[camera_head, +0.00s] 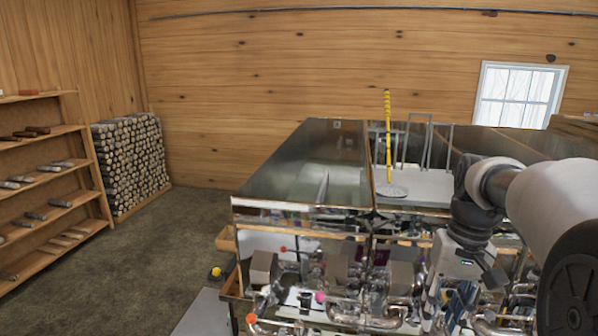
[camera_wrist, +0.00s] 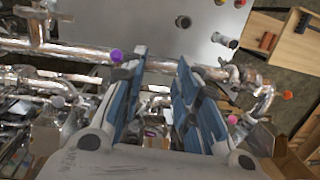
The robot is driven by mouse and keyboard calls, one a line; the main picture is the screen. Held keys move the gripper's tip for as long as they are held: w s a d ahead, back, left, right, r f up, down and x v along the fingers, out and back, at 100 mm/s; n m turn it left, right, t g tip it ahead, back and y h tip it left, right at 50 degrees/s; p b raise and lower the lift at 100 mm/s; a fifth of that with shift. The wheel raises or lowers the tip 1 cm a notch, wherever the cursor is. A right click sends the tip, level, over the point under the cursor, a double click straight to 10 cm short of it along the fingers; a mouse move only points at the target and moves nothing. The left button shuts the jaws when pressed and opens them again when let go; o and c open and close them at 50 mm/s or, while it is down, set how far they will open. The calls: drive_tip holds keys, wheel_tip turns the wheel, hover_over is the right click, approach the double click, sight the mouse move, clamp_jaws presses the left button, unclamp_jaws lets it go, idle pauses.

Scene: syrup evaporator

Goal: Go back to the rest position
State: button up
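My gripper (camera_wrist: 162,65) points down over the pipework at the front of the evaporator. In the wrist view its two blue-padded fingers stand apart with nothing held between them. Pipes and fittings show in the gap beyond. In the head view my arm comes in from the right, and my gripper hangs in front of the evaporator (camera_head: 310,165) at its right part. The fingertips are hard to pick out there against the shiny pipes (camera_head: 370,295). A purple knob (camera_wrist: 117,56) shows beside the left finger, apart from it as far as I can tell.
A yellow-handled skimmer (camera_head: 388,140) stands upright on the evaporator's top. Orange and pink knobs (camera_head: 320,297) stick out from the front pipes. A wooden shelf (camera_head: 45,180) and stacked firewood (camera_head: 130,165) stand at the left.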

drive_tip(key=s+a+f+n+t+b, duration=0.1)
drive_tip(key=s+a+f+t+b, duration=0.1)
drive_tip(key=s+a+f+b, duration=0.3)
drive_tip(key=s+a+f+n+t+h+b, duration=0.1)
drive_tip(key=s+a+f+t+b, duration=0.2)
drive_tip(key=s+f, duration=0.9)
drive_tip(key=s+a+b, duration=0.2)
drive_tip(key=a+b, duration=0.1)
drive_tip(key=b, duration=0.2)
drive_tip(key=shift+a+n+t+b, duration=0.2)
drive_tip(key=shift+n+t+b, duration=0.1)
drive_tip(key=shift+o, duration=0.2)
